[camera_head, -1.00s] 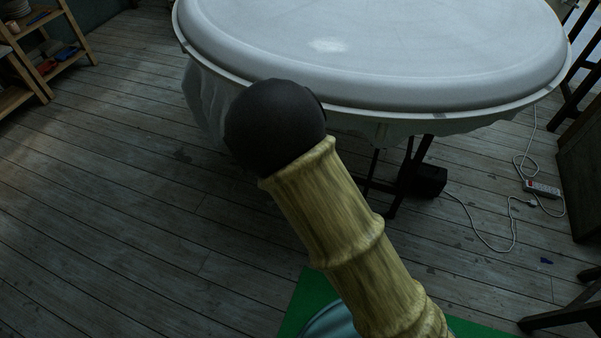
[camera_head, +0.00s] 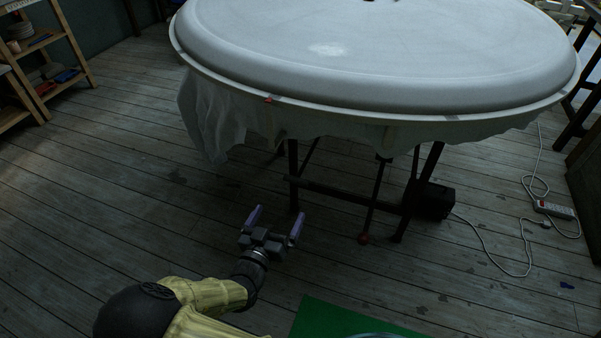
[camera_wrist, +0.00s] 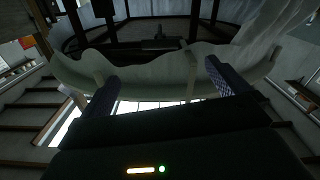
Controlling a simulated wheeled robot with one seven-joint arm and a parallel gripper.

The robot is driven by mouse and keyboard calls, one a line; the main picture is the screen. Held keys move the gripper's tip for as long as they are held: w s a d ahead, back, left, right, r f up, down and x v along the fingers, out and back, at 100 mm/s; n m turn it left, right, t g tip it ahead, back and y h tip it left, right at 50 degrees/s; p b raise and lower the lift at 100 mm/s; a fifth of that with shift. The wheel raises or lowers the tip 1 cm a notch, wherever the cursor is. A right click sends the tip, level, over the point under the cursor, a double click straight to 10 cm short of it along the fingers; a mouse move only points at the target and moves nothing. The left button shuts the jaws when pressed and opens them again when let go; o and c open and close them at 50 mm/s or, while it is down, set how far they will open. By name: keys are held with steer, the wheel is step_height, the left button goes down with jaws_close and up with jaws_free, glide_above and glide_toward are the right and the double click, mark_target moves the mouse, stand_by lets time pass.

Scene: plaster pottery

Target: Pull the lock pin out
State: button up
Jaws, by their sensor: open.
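My gripper (camera_head: 276,221) is open and empty, low in front of the round table; it also shows in the wrist view (camera_wrist: 166,82), with two ridged fingers wide apart. A small red-tipped piece (camera_head: 268,100) sits at the near rim of the table, above the gripper in the head view. A red knob (camera_head: 363,238) ends a thin dark rod under the table, right of the gripper. I cannot tell which of these, if either, is the lock pin. The wrist view looks up at the table's underside, where no pin is clearly made out.
The large round table (camera_head: 400,90) has a pale domed top, and translucent sheeting (camera_head: 212,120) hangs below its rim. Its dark frame (camera_head: 340,195) and a black box (camera_head: 433,200) stand underneath. A power strip (camera_head: 553,209) with white cable lies right. The floor at left is clear.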

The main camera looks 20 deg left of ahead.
mark_target(301, 170)
steer(key=w+b, duration=0.1)
steer(key=w, duration=0.4)
steer(key=w+d+b, duration=0.1)
steer(key=w, duration=1.1)
steer(key=shift+w+d+b, duration=0.1)
steer(key=shift+d+b, duration=0.1)
steer(key=shift+b, duration=0.2)
steer(key=c, duration=1.3)
step_height(301, 170, down, 5)
steer(key=shift+r+b, duration=0.2)
steer(key=shift+b, duration=0.85)
steer(key=o, duration=1.3)
steer(key=shift+f, duration=0.15)
